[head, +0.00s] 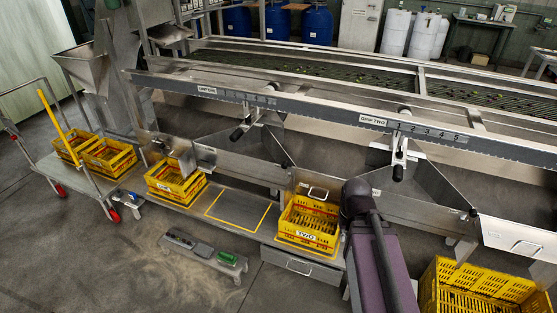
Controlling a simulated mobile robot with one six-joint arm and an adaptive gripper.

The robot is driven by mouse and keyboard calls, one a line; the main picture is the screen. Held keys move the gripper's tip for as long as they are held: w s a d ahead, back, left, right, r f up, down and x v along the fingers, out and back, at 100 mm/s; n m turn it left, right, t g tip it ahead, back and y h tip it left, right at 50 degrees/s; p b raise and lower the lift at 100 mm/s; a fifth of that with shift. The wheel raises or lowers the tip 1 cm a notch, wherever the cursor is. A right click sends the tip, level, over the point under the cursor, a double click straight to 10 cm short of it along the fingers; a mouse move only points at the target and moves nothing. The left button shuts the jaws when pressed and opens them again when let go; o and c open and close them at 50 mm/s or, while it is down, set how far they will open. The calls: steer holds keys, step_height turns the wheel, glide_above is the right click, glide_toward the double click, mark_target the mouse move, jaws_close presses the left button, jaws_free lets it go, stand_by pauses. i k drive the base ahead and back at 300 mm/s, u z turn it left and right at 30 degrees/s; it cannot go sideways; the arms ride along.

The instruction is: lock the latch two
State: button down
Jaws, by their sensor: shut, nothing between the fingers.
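The latch below the plate marked two (373,120) is a bright metal lever with a black knob (398,173). It hangs down from the sizer's long front rail, above a metal chute (420,185). Whether it is locked cannot be told at this size. A similar latch with a black knob (236,134) hangs from the rail further left and tilts down to the left. My purple arm rises from the bottom edge, right of centre, to a dark joint below and left of latch two. My gripper cannot be seen.
A yellow crate marked two (308,248) stands left of my arm, and another yellow crate (470,292) is at lower right. Further crates (178,192) stand at left, some on a trolley (85,180).

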mark_target(284, 165)
steer(key=z, duration=0.05)
steer(key=i, duration=1)
steer(key=u, duration=0.05)
